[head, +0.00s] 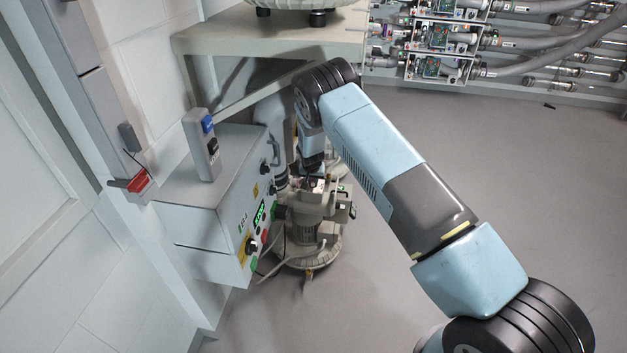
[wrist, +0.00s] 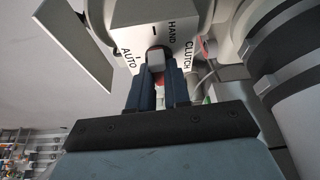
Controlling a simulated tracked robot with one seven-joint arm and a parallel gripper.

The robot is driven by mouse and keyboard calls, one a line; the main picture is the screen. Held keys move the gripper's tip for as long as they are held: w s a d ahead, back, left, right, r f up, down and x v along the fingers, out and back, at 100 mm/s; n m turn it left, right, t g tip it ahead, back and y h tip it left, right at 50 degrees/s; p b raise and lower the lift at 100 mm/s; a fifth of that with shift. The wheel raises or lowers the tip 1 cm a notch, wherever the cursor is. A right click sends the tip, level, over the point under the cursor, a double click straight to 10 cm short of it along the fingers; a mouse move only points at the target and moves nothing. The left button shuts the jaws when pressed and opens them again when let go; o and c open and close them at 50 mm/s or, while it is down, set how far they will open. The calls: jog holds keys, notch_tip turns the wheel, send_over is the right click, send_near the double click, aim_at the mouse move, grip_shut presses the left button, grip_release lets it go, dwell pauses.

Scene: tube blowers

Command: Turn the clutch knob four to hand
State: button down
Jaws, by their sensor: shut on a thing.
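Which label the knob points to, I cannot tell. In the head view my gripper (head: 311,181) reaches down onto the top of a beige blower machine (head: 302,222); the knob is hidden there.
A grey control box (head: 205,215) with buttons and a knob stands close left of the blower. A shelf (head: 265,38) overhangs behind my arm. Pipes and valve units (head: 440,40) line the back wall. The floor (head: 480,150) to the right is clear.

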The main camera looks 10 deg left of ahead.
jog(key=shift+s+m, duration=0.1)
jog(key=shift+m, duration=0.3)
jog(key=c, duration=1.1)
grip_release()
jog(key=shift+r, duration=0.1)
jog(key=v, duration=1.3)
jog(key=shift+a+r, duration=0.15)
jog(key=shift+a, duration=0.1)
jog(key=shift+s, duration=0.1)
